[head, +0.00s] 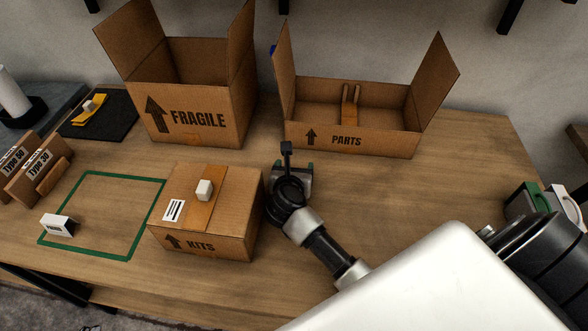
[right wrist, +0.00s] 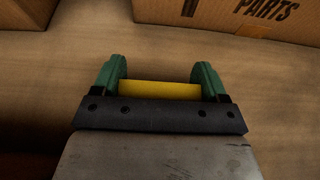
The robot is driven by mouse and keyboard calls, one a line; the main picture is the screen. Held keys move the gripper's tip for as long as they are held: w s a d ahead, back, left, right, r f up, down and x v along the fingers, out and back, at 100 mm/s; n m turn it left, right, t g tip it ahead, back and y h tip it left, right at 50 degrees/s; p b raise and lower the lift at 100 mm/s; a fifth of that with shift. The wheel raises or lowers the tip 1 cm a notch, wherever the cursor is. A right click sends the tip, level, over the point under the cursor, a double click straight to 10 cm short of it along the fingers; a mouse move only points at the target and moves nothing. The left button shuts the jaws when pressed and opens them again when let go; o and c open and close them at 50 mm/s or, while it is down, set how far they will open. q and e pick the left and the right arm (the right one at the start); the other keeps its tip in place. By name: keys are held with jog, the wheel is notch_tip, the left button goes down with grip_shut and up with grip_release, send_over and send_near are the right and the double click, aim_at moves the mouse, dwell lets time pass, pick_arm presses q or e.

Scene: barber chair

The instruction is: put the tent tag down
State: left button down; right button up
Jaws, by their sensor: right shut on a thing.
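My right gripper (head: 292,168) is over the table in front of the PARTS box, mostly hidden behind its own wrist in the head view. In the right wrist view its green fingertips (right wrist: 160,78) are shut on a yellow piece, the tent tag (right wrist: 160,89), seen as a short bar between them. Whether it touches the table, I cannot tell. A white tent-shaped card (head: 56,226) with dark print stands in the left part of a green outlined rectangle (head: 88,173). My left gripper is not in view.
A closed KITS box (head: 238,222) stands left of my right gripper. Behind are an open FRAGILE box (head: 190,135) and an open PARTS box (head: 385,142). A black mat (head: 112,128) and two Type boxes (head: 32,178) are at left.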

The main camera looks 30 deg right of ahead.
jog(key=shift+f, duration=0.2)
jog(key=o, duration=0.6)
jog(key=shift+r, duration=0.1)
